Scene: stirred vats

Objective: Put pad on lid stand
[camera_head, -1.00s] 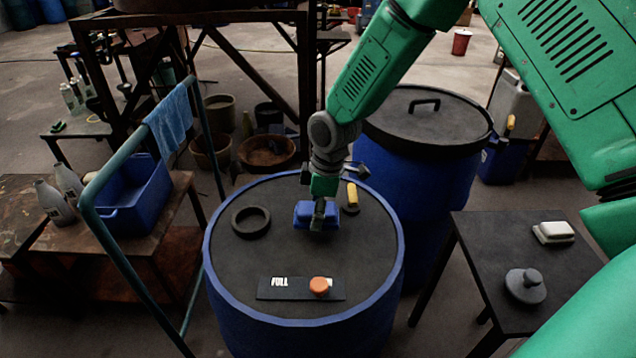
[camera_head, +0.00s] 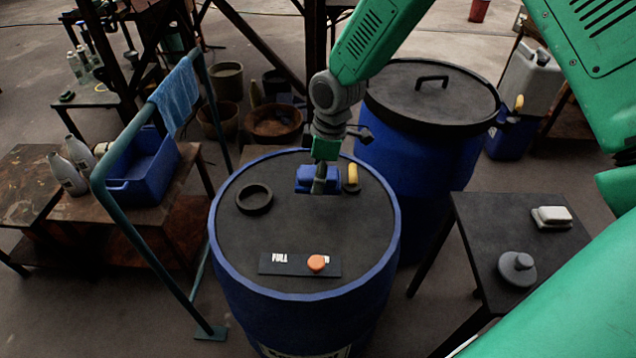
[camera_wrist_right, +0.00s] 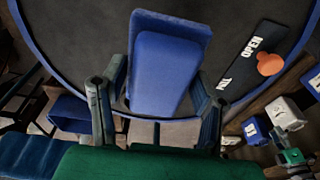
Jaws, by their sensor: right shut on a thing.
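A blue pad (camera_head: 305,179) is in my right gripper (camera_head: 320,186), above the back part of the blue drum's dark top (camera_head: 340,225). In the right wrist view the pad (camera_wrist_right: 165,70) sits between the two fingers of the gripper (camera_wrist_right: 157,85), which are shut on its sides. I cannot tell its exact height above the drum top. No thing is plainly marked as the lid stand. A black side table (camera_head: 480,228) at the right holds a grey knobbed lid (camera_head: 517,268) and a pale block (camera_head: 552,216). My left gripper is not in view.
On the drum top are a dark ring (camera_head: 254,199), a yellow-handled thing (camera_head: 352,175) and a label strip (camera_head: 285,265) with an orange knob (camera_head: 317,263). A lidded drum (camera_head: 430,95) stands behind. A teal rail (camera_head: 135,235) stands left.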

